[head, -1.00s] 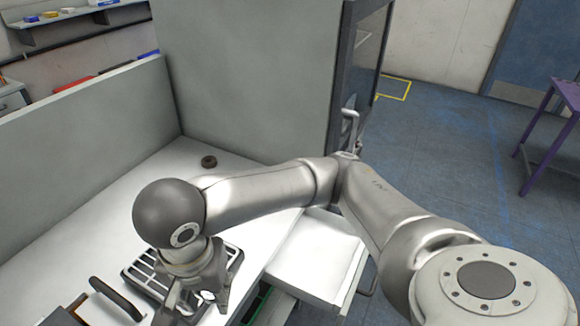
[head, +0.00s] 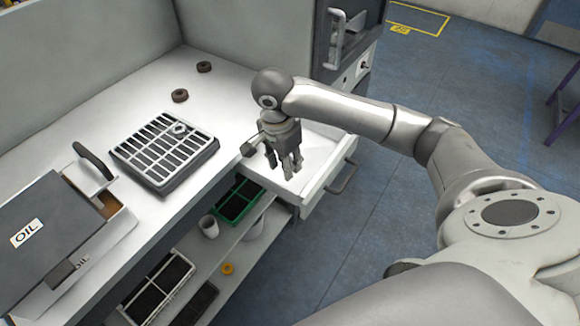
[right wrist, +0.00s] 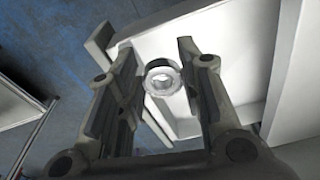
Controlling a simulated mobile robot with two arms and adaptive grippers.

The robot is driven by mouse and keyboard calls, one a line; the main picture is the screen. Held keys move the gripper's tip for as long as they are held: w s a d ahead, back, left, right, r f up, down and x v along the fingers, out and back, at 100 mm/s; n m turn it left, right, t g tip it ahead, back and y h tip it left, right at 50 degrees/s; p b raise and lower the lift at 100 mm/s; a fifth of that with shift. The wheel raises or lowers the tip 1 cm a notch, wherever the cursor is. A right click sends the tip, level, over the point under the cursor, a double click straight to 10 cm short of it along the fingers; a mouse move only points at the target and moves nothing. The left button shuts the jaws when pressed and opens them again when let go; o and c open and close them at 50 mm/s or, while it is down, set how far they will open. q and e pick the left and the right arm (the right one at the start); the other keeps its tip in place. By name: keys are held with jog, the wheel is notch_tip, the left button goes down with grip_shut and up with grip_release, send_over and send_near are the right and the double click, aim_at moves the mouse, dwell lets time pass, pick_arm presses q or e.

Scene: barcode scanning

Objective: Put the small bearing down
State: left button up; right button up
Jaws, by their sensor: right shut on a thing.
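My right gripper (head: 285,168) hangs fingers-down over the open white drawer (head: 343,154) at the table's right side. In the right wrist view, the small bearing (right wrist: 161,78), a pale metal ring, sits between the fingertips of the right gripper (right wrist: 158,75), which is shut on it. The bearing is hard to make out in the head view, where the fingers hide it. The white drawer interior (right wrist: 215,55) shows behind it. My left gripper is not in view.
A slotted grate (head: 143,161) with a light metal ring (head: 179,128) lies on the table. Two dark rings (head: 180,96) (head: 205,67) lie behind it. An OIL box (head: 35,215) stands at left. A shelf below holds a green bin (head: 228,208) and a cup (head: 209,226).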

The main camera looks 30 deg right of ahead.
jog(key=w+d+f, duration=0.2)
jog(key=f, duration=0.1)
jog(key=w+d+f, duration=0.1)
jog(key=f, duration=0.1)
jog(key=shift+w+d, duration=0.1)
jog(key=shift+d, duration=0.1)
jog(key=shift+w+d+f, duration=0.1)
jog(key=shift+d+f, duration=0.05)
jog(key=shift+f, duration=0.1)
jog(key=shift+w+d+f, duration=0.1)
jog(key=shift+f, duration=0.85)
jog(key=shift+w+d+f, duration=0.1)
jog(key=shift+f, duration=0.8)
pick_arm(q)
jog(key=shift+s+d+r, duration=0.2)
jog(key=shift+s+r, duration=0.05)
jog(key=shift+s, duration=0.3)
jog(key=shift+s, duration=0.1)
pick_arm(e)
jog(key=o, duration=1)
jog(key=shift+f, duration=0.15)
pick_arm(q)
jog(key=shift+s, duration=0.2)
pick_arm(e)
jog(key=shift+o, duration=0.2)
